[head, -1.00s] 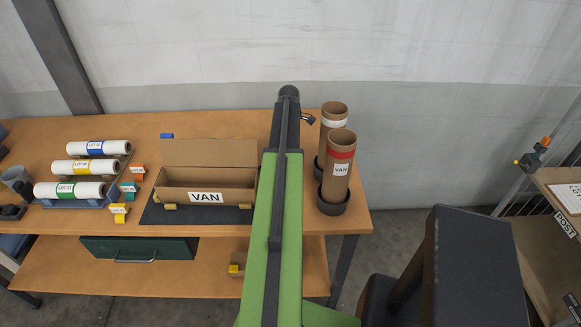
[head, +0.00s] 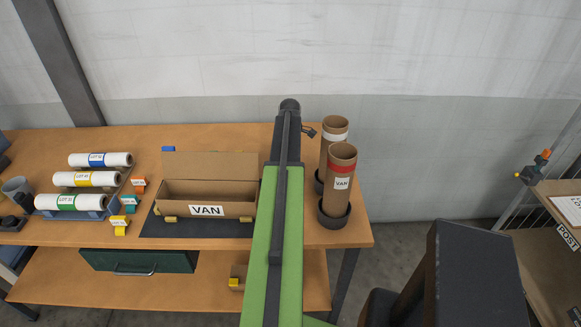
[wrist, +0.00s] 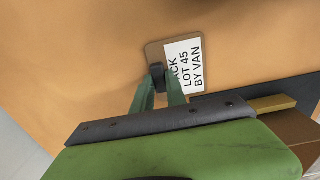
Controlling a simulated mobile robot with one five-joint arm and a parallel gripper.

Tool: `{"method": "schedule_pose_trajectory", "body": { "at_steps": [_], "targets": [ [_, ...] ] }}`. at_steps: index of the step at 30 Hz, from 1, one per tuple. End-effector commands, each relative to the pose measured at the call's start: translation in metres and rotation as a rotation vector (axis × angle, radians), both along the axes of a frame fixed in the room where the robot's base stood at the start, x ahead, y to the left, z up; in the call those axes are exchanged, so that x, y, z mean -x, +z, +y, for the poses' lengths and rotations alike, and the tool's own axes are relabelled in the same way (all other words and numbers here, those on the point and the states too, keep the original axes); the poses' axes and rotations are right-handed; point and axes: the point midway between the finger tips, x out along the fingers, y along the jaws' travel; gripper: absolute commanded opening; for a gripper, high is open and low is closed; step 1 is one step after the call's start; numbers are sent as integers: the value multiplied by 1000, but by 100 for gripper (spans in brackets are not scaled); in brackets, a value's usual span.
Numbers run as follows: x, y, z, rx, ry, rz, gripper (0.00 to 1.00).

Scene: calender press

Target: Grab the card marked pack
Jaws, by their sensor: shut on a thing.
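The card (wrist: 188,62) shows in the wrist view, brown-edged with a white label. The readable print is "CK", "LOT 45" and "BY VAN"; the start of the first word is covered by my gripper. My gripper (wrist: 161,80) has its green fingers closed around a small dark block at the card's left edge. The orange-brown bench top lies behind the card; I cannot tell whether the card still touches it. In the head view my arm hides the gripper and the card.
An open cardboard box marked VAN (head: 206,210) stands on the bench (head: 90,236), left of my arm. Two cardboard tubes (head: 339,180) stand to its right. Several labelled rolls (head: 100,159) lie at the left. A POST shelf (head: 545,215) is at far right.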

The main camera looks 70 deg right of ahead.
Motion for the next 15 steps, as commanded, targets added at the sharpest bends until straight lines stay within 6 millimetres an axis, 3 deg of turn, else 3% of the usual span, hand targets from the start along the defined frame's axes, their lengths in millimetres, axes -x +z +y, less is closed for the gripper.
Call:
{"method": "schedule_pose_trajectory", "body": {
  "at_steps": [15],
  "targets": [
    [1,95,0,0,-1,0,0]
  ]
}}
